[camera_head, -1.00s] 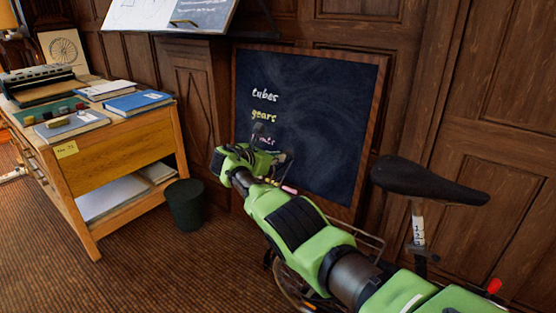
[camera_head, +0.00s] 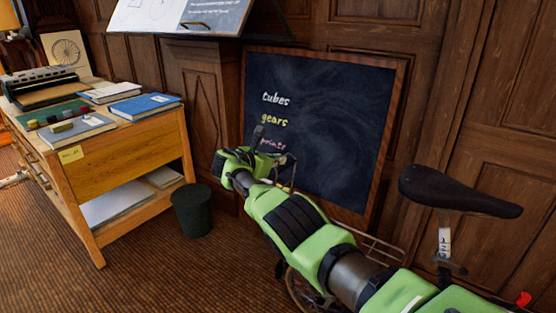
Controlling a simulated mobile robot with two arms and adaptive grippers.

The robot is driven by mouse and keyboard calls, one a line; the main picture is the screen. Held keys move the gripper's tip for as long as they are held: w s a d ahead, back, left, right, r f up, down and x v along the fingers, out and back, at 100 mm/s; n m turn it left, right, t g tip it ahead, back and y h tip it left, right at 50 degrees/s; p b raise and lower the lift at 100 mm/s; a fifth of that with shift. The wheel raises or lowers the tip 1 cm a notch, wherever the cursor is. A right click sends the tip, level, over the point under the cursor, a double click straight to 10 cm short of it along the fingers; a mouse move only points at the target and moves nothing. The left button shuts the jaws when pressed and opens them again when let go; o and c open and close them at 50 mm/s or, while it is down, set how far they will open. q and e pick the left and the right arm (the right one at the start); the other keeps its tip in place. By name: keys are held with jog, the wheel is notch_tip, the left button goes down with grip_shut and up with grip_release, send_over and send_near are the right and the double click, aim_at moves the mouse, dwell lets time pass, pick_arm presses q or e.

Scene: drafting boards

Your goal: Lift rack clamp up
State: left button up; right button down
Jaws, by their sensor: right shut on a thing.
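A bicycle stands behind my right arm. Its thin metal rack (camera_head: 372,243) shows in part above the arm, and its black saddle (camera_head: 458,191) is at the right. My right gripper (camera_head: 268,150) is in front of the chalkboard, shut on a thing. A thin upright metal piece (camera_head: 292,176) shows beside the fingers. It looks like part of the rack clamp, but the contact itself is too small and hidden to make out. My green arm covers most of the rack and wheel. My left gripper is not in view.
A chalkboard (camera_head: 330,125) leans on the panelled wall close behind the gripper. A dark bin (camera_head: 192,210) stands to the left, beside a wooden desk (camera_head: 125,160) with books. The carpet (camera_head: 190,275) at the front left is clear.

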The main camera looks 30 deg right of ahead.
jog(key=c, duration=2.5)
grip_release()
jog(key=shift+w+a+f, duration=0.1)
jog(key=shift+a+f, duration=0.05)
jog(key=shift+f, duration=0.05)
jog(key=shift+w+f, duration=0.1)
jog(key=shift+a, duration=0.1)
jog(key=shift+r+v, duration=0.1)
jog(key=shift+v, duration=2.9)
jog(key=shift+r+v, duration=0.15)
jog(key=shift+v, duration=2.9)
